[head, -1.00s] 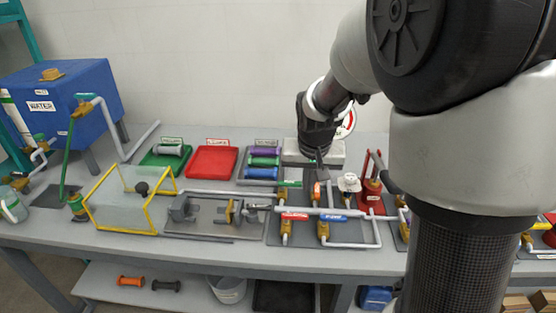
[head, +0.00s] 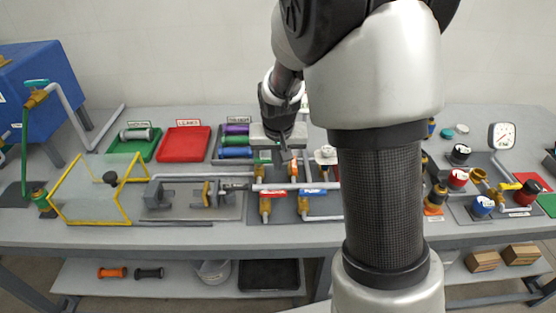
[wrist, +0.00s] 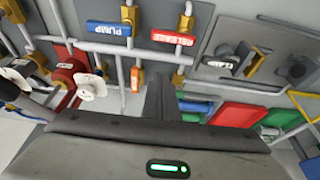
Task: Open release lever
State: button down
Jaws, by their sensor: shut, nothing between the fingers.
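The release lever (head: 271,193) is a short red handle on a brass valve, beside the blue pump lever (head: 312,192) on the skid's pipework. In the wrist view the red lever, labelled RELEASE (wrist: 172,38), lies crosswise on its pipe, just beyond the fingertips and slightly to the right. The blue PUMP lever (wrist: 108,30) is to its left. My gripper (head: 287,168) is shut and empty, pointing down behind the two levers. Its fingers also show in the wrist view (wrist: 160,85), apart from the red lever.
Pipes and a small orange-handled valve (head: 293,169) crowd the space by the fingers. Behind are a tray of coloured rollers (head: 218,150) and a red tray (head: 185,142). A clamp fixture (head: 200,194) and yellow-framed guard (head: 125,205) stand left.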

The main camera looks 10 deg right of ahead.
aim_at(273, 196)
jog(key=f, duration=0.1)
jog(key=s+f, duration=0.1)
jog(key=f, duration=0.1)
jog(key=s+f, duration=0.1)
jog(key=f, duration=0.1)
jog(key=shift+a+f, duration=0.2)
jog(key=shift+f, duration=0.05)
